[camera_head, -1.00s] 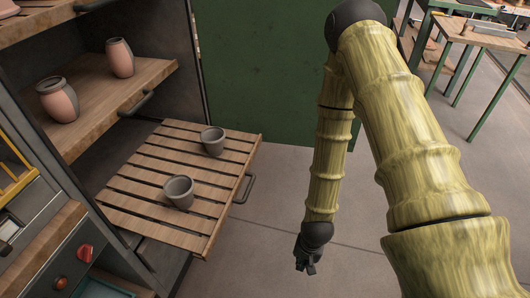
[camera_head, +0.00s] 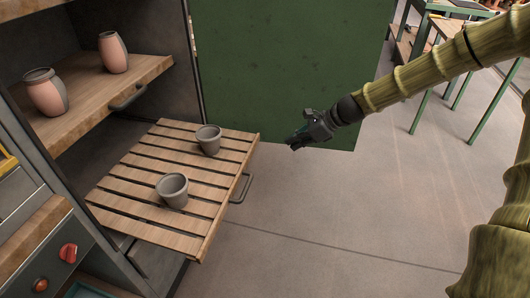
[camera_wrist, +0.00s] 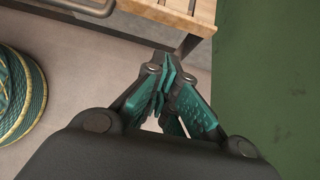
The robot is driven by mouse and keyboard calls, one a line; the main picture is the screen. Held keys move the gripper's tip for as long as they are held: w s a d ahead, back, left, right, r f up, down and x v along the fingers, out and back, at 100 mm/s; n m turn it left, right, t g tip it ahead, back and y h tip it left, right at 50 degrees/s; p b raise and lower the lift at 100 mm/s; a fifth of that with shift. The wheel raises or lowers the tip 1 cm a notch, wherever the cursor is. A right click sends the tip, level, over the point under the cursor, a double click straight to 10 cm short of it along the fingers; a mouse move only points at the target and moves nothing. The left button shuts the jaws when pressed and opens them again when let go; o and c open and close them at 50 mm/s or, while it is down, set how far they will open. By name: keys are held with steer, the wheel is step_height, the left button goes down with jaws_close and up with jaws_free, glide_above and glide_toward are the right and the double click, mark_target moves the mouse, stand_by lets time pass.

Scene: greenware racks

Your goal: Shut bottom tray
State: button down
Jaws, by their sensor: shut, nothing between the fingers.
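The bottom tray (camera_head: 150,221), a slatted wooden shelf, is pulled out of the rack in the head view. Two grey pots stand on it, one nearer (camera_head: 172,190) and one farther (camera_head: 208,140). Its dark handle (camera_head: 241,188) is on the right front edge. My gripper (camera_head: 295,143) is shut and empty, to the right of the tray and apart from it, beyond the handle. In the wrist view my gripper (camera_wrist: 166,98) has its teal fingers together, and a corner of the tray (camera_wrist: 190,45) shows at the top.
A wooden shelf above (camera_head: 80,112) holds two pink-and-grey vases and has its own handle (camera_head: 127,97). A green panel (camera_head: 285,70) stands behind my gripper. The floor (camera_head: 330,220) right of the tray is clear. A green-and-yellow round object (camera_wrist: 18,95) shows left in the wrist view.

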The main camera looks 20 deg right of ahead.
steer(key=w+a+f+b, duration=0.3)
steer(key=w+a+f, duration=0.3)
steer(key=a, duration=0.3)
steer(key=shift+w+f, duration=0.2)
steer(key=shift+f, duration=0.15)
stand_by(0.5)
